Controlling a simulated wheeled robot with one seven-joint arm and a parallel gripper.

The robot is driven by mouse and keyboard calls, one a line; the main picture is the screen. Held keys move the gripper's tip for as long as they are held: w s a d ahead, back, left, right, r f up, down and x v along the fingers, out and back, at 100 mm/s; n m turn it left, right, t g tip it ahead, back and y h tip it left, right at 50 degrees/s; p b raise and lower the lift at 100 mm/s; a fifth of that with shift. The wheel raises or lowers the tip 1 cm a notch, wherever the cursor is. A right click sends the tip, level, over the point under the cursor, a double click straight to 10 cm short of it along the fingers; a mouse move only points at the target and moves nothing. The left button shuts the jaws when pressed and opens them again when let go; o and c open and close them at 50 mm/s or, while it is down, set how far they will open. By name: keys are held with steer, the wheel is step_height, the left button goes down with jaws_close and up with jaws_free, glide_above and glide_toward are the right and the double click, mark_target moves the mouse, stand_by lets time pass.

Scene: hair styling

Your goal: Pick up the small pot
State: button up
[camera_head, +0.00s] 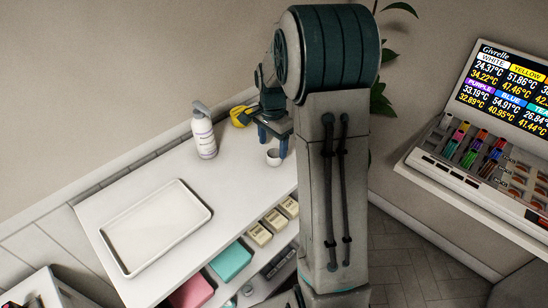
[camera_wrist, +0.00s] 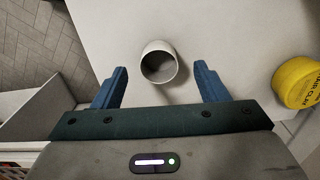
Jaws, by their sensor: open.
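The small pot (camera_head: 273,157) is a pale, round cup standing on the white counter near its right end. In the wrist view the small pot (camera_wrist: 158,62) shows its open, empty-looking mouth, a little beyond the line between my fingertips. My gripper (camera_head: 272,138) is above and beside it, pointing down at the counter. In the wrist view my gripper (camera_wrist: 162,78) is open, with one blue finger to each side of the pot. Gaps show between the pot and both fingers, so nothing is held.
A white pump bottle (camera_head: 204,137) stands left of my gripper. A yellow tub (camera_wrist: 297,82) lies right of the pot in the wrist view. A white tray (camera_head: 157,228) lies on the counter's left part. Shelves with boxes (camera_head: 230,262) sit below the counter's front edge.

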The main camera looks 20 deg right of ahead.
mark_target(275, 154)
steer(key=shift+d+f+p, duration=0.15)
steer(key=shift+f+p, duration=0.05)
steer(key=shift+f, duration=1)
steer(key=shift+d+f+p, duration=0.1)
steer(key=shift+f+p, duration=0.1)
steer(key=shift+f, duration=0.95)
steer(key=c, duration=1)
steer(key=shift+c, duration=0.2)
